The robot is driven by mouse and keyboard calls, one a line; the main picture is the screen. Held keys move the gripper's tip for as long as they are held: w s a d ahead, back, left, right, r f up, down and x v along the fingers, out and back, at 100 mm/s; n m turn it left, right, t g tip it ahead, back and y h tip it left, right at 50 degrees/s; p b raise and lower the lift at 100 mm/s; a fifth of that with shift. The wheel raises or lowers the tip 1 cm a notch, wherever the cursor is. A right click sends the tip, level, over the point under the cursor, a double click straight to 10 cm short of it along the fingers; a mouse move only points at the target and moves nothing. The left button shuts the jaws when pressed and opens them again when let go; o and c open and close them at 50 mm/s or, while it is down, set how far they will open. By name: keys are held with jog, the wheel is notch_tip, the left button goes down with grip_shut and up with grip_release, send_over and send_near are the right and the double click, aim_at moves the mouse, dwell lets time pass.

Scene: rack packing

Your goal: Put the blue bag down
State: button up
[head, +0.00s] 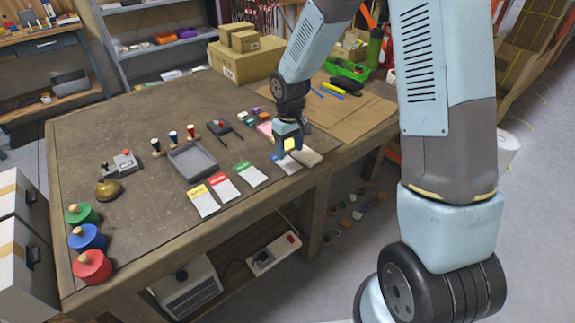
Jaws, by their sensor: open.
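Flat bags with yellow (206,204), red (225,191) and green (252,174) tops lie in a row on the workbench. A pale bag (288,168) lies at the right end of this row, close to the bench's front edge; its top is mostly hidden by my gripper, with a little blue showing. My gripper (290,151) points down right over this bag's top end. It is open; its fingertips are small, and I cannot tell whether they touch the bag. A beige-grey flat piece (308,157) shows just right of the gripper.
A grey tray (194,162) stands left of the bags, with small stamps (174,136) behind it. Cardboard sheets (345,108), a green crate (347,68) and cardboard boxes (247,62) are farther back. Red, blue and green round pots (92,266) stand at the left end.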

aim_at(290, 163)
jog(key=shift+f, duration=2.75)
jog(key=c, duration=0.8)
jog(key=shift+r, duration=0.1)
